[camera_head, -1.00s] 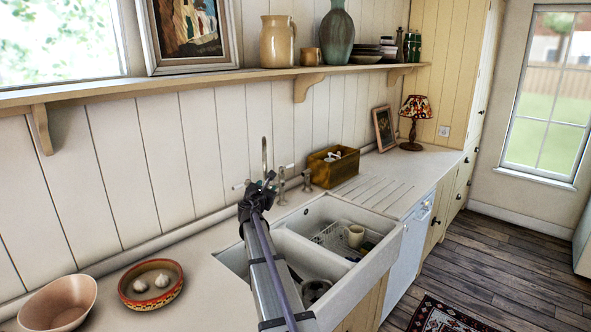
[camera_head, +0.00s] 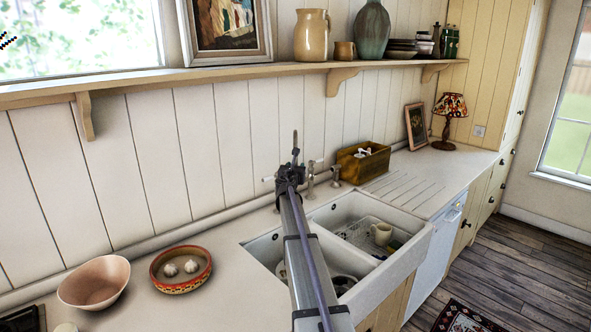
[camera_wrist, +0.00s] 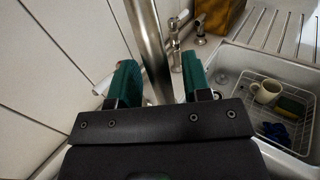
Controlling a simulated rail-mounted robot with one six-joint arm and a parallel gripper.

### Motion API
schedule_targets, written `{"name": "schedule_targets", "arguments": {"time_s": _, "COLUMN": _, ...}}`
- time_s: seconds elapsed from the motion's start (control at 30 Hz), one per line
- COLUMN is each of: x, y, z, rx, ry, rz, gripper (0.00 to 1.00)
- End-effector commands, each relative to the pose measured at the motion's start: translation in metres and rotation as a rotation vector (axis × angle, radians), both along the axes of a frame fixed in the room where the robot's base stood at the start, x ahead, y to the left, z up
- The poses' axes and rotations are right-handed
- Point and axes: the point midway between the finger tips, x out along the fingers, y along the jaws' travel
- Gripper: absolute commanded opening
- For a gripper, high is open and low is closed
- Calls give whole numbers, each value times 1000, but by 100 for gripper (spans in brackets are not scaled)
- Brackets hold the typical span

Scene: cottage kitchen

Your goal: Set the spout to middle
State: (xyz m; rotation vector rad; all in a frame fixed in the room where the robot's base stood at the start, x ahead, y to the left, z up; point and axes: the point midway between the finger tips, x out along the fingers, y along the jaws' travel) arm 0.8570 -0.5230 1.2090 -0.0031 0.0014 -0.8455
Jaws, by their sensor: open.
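The spout is a metal tube (camera_wrist: 148,42) that rises through the wrist view, between the green fingers of my gripper (camera_wrist: 160,82). The fingers are open, one on each side of the tube. I cannot tell whether either finger touches it. In the head view the top of the spout (camera_head: 295,142) shows just above my gripper (camera_head: 291,172), which hides its lower part. The spout belongs to the tap behind the double sink (camera_head: 322,218). A tap handle with a white end (camera_wrist: 105,84) shows left of the left finger.
Metal fittings (camera_wrist: 175,48) stand right of the spout. A brown box (camera_head: 362,165) sits behind the drainer. The right basin holds a wire rack (camera_wrist: 268,112) with a cream mug (camera_wrist: 266,92). A pink bowl (camera_head: 92,285) and a patterned dish (camera_head: 180,285) stand on the left counter.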

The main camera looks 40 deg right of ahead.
Motion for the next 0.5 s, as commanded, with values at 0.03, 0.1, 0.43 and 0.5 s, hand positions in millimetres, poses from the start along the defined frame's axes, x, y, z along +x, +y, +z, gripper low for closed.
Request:
{"name": "schedule_targets", "arguments": {"time_s": 0.03, "x": 2, "y": -2, "z": 0, "rx": 0, "ry": 0, "rz": 0, "gripper": 44}}
{"name": "schedule_targets", "arguments": {"time_s": 0.1, "x": 1, "y": -2, "z": 0, "rx": 0, "ry": 0, "rz": 0, "gripper": 44}}
{"name": "schedule_targets", "arguments": {"time_s": 0.43, "x": 1, "y": -1, "z": 0, "rx": 0, "ry": 0, "rz": 0, "gripper": 23}}
{"name": "schedule_targets", "arguments": {"time_s": 0.5, "x": 1, "y": -1, "z": 0, "rx": 0, "ry": 0, "rz": 0, "gripper": 17}}
